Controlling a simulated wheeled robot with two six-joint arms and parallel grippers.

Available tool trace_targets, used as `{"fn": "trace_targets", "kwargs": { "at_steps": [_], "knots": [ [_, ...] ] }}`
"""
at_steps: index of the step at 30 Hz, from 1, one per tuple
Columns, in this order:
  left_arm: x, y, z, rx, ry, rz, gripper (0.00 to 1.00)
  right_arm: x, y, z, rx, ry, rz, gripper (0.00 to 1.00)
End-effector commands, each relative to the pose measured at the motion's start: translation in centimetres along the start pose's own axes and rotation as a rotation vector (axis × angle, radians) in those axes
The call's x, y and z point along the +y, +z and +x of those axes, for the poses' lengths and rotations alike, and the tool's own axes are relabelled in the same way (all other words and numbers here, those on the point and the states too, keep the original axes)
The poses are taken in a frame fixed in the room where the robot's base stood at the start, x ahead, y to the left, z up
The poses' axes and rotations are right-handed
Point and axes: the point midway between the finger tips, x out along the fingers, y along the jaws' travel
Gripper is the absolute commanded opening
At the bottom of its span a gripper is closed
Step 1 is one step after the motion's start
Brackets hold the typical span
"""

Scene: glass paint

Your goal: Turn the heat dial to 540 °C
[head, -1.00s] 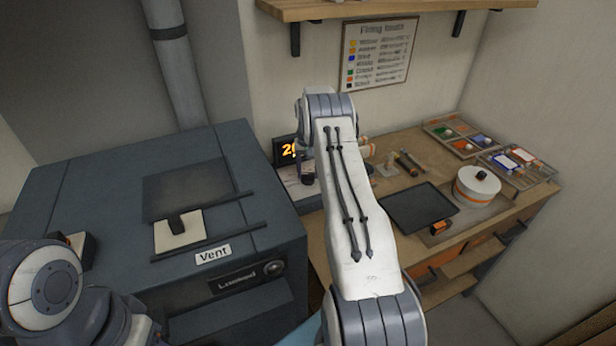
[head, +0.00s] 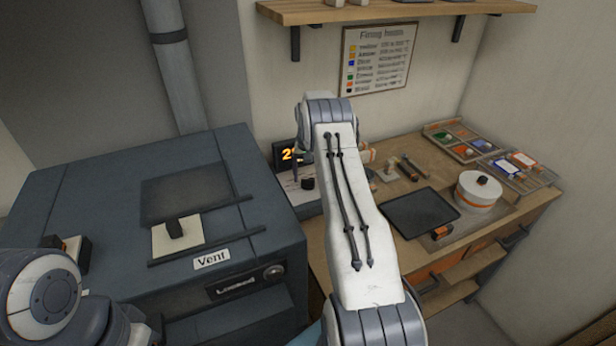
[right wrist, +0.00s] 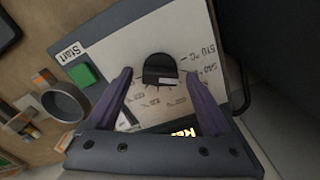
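The heat dial (right wrist: 160,70) is a black round knob on a white control panel (right wrist: 125,48), seen upside down in the right wrist view. Small temperature marks ring it, too blurred to read surely, and its pointer setting is unclear. My right gripper (right wrist: 159,73) is open, one purple finger on each side of the dial, with gaps showing. In the head view the black dial (head: 307,183) shows left of my right arm, which hides most of the panel. An orange-lit display (head: 288,154) starts with a 2; the rest is hidden. My left gripper is not seen.
A green button (right wrist: 84,75) by a "Start" label and a grey cup (right wrist: 65,101) are near the fingers. The dark kiln (head: 95,190) stands left. A black tray (head: 418,212) and a white round pot (head: 478,190) are on the wooden bench right. A firing chart (head: 378,58) hangs behind.

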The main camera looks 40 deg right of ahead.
Motion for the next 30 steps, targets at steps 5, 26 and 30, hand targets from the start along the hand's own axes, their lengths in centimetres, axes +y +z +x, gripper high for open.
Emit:
{"fn": "trace_targets", "kwargs": {
  "at_steps": [5,26,30],
  "knots": [
    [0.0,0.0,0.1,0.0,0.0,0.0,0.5,0.0,0.0,-0.1,0.001,0.0,0.0,0.85],
    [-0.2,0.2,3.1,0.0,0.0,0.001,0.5,0.0,-0.1,-10.2,0.001,0.0,0.0,0.85],
    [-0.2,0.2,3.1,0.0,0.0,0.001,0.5,0.0,0.0,-10.5,0.0,0.0,0.0,0.85]
  ]
}}
